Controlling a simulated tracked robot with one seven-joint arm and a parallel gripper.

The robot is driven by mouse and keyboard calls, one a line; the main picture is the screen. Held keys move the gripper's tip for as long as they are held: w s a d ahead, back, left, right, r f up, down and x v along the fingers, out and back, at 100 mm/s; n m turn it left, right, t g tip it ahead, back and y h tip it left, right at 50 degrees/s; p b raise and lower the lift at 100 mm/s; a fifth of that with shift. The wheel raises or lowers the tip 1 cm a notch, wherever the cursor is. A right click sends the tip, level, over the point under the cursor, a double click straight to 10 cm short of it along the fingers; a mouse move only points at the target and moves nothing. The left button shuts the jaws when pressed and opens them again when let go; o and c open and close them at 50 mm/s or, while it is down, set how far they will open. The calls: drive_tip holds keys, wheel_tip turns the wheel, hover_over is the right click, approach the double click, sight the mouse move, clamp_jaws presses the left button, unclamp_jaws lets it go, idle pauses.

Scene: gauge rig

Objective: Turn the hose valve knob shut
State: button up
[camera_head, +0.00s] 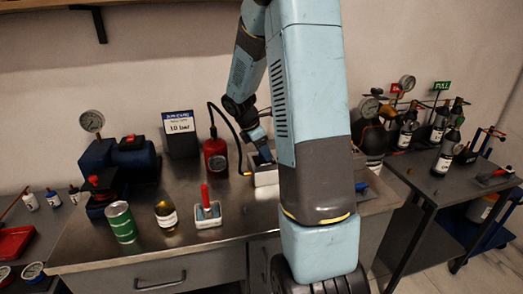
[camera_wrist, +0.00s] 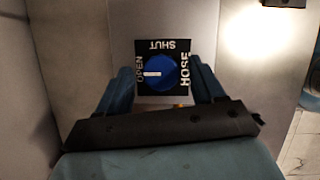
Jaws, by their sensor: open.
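The blue hose valve knob (camera_wrist: 160,72) sits on a black square plate (camera_wrist: 141,88) in the wrist view. The plate is lettered SHUT at the top, upside down, OPEN at the left and HOSE at the right. The knob's white pointer line points left, at OPEN. My gripper (camera_wrist: 163,84) is open, with one blue finger on each side of the plate and the knob between them in the picture. I cannot tell the remaining gap in depth. In the head view, my gripper (camera_head: 265,152) is over a pale box (camera_head: 266,178), partly hidden by my arm; the knob does not show.
A black hose (camera_head: 232,124) loops near a red canister (camera_head: 215,154) left of my gripper. A gauge (camera_head: 92,122) and sign (camera_head: 180,125) stand behind.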

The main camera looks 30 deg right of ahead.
drive_tip(key=c, duration=1.1)
drive_tip(key=shift+r, duration=0.1)
drive_tip(key=shift+o, duration=0.2)
drive_tip(key=shift+w+m, duration=0.1)
drive_tip(key=shift+m, duration=0.2)
drive_tip(key=m, duration=0.2)
drive_tip(key=m+g, duration=0.1)
drive_tip(key=m, duration=0.1)
drive_tip(key=shift+w+g+y, duration=0.15)
drive_tip(key=shift+g+y, duration=0.15)
drive_tip(key=shift+y, duration=0.1)
drive_tip(key=m+g+y, duration=0.1)
drive_tip(key=m, duration=0.3)
drive_tip(key=shift+w+d+m, duration=0.1)
drive_tip(key=shift+d+m, duration=0.05)
drive_tip(key=shift+m, duration=0.25)
drive_tip(key=m+y, duration=0.1)
drive_tip(key=m, duration=0.1)
drive_tip(key=m+g, duration=0.1)
drive_tip(key=m, duration=0.1)
drive_tip(key=shift+d+m+y, duration=0.15)
drive_tip(key=shift+m+y, duration=0.15)
drive_tip(key=shift+y, duration=0.1)
drive_tip(key=shift+d+m+y, duration=0.1)
drive_tip(key=shift+m+y, duration=0.6)
drive_tip(key=shift+m, duration=1.2)
